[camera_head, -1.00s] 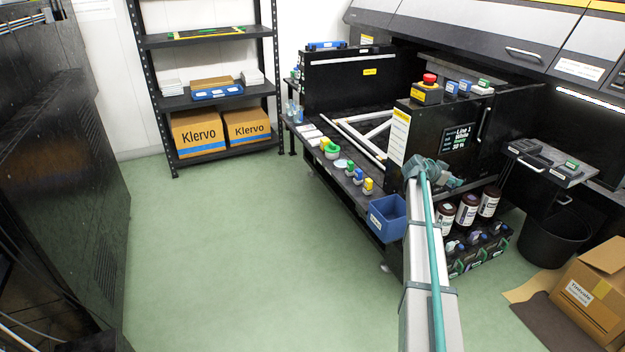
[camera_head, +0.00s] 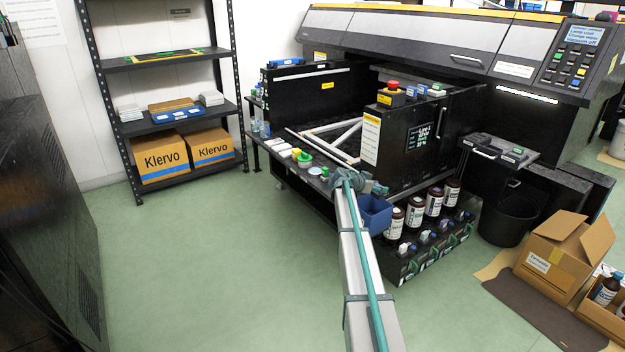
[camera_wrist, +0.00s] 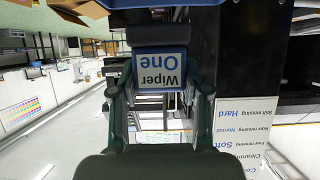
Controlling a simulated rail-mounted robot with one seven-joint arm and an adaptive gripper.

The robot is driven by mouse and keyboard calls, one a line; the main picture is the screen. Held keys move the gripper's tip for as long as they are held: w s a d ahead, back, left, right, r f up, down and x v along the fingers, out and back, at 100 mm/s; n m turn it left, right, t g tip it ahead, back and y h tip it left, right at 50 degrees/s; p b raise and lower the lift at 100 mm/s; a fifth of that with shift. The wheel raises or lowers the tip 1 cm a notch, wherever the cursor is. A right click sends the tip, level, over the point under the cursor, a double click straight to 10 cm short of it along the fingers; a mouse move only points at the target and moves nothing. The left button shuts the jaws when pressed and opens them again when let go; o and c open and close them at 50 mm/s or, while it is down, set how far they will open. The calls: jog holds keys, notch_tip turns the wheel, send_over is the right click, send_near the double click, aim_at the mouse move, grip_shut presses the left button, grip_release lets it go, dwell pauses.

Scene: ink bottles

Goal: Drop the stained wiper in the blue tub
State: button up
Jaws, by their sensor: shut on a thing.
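My gripper (camera_wrist: 161,88) is shut on a dark piece with a white and blue label reading "Wiper One" (camera_wrist: 160,70), upside down in the wrist view. I cannot make out stains on this wiper. In the head view my gripper (camera_head: 374,188) is small, at the far end of my arm, and its fingers and load are not clear there. The blue tub (camera_head: 377,216) is at the front corner of the black machine's bench. My arm covers its left part, and its inside is not visible. My gripper appears just above and behind the tub's rim in the picture.
Brown bottles (camera_head: 415,212) stand on a low rack right of the tub. Small jars and caps (camera_head: 304,160) line the bench edge. A black bin (camera_head: 503,222) and open cartons (camera_head: 560,250) are at right. The green floor (camera_head: 200,260) at left is clear.

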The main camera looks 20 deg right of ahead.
aim_at(375, 196)
jog(key=shift+f+b, duration=0.35)
jog(key=shift+f, duration=1.9)
jog(key=o, duration=1.2)
jog(key=v, duration=1.2)
